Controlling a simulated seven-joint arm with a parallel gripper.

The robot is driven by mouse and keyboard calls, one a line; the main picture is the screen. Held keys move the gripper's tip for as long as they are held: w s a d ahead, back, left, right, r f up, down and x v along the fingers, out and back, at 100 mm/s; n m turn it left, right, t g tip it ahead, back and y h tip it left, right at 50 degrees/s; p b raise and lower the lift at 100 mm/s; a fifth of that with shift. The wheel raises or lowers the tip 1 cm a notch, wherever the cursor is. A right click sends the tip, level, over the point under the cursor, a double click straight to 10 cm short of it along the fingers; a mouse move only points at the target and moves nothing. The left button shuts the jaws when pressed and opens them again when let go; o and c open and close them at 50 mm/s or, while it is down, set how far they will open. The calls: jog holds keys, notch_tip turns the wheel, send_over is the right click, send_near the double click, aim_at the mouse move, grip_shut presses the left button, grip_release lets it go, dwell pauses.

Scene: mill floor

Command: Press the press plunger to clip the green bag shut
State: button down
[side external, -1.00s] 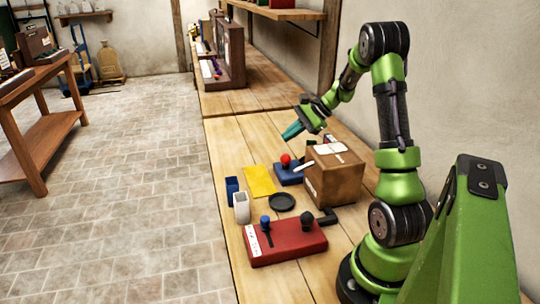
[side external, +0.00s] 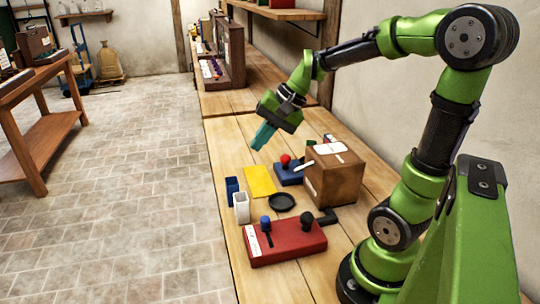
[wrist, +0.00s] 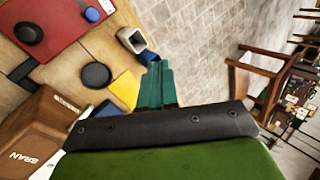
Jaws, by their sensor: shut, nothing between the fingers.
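My gripper (side external: 264,136) is shut and empty, its teal fingers pointing down above the table beyond the yellow sheet; they show in the wrist view (wrist: 160,84). A red block (side external: 285,248) at the near end of the table carries a blue knob (side external: 265,220) in a slot and a black round knob (side external: 307,220). A blue base (side external: 287,176) with a red ball knob (side external: 286,159) stands left of the brown box. I cannot tell which of these is the press plunger. I cannot make out a green bag.
A brown box (side external: 336,184) stands toward the wall, labelled BRAN in the wrist view (wrist: 35,135). The table's left edge drops to the floor.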

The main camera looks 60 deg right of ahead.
jog(key=s+a+r+n+t+h, duration=0.1)
jog(key=s+a+r+n, duration=0.1)
jog(key=s+a+n, duration=0.6)
jog(key=shift+s+a+t, duration=0.3)
jog(key=shift+s+a, duration=0.3)
jog(key=shift+a, duration=0.55)
jog(key=w+d+m+g+h, duration=0.1)
jog(key=w+d+m, duration=0.2)
jog(key=d+m, duration=0.4)
jog(key=w+d+f+m+g+h, duration=0.1)
jog(key=w+d+m+g, duration=0.1)
jog(key=d+m, duration=0.6)
jog(key=w+d+f+m+g+h, duration=0.1)
jog(key=w+d+m, duration=0.4)
jog(key=d, duration=1.1)
jog(key=m+g, duration=0.1)
jog(key=m, duration=0.2)
jog(key=shift+d+f, duration=0.15)
jog(key=shift+f, duration=0.1)
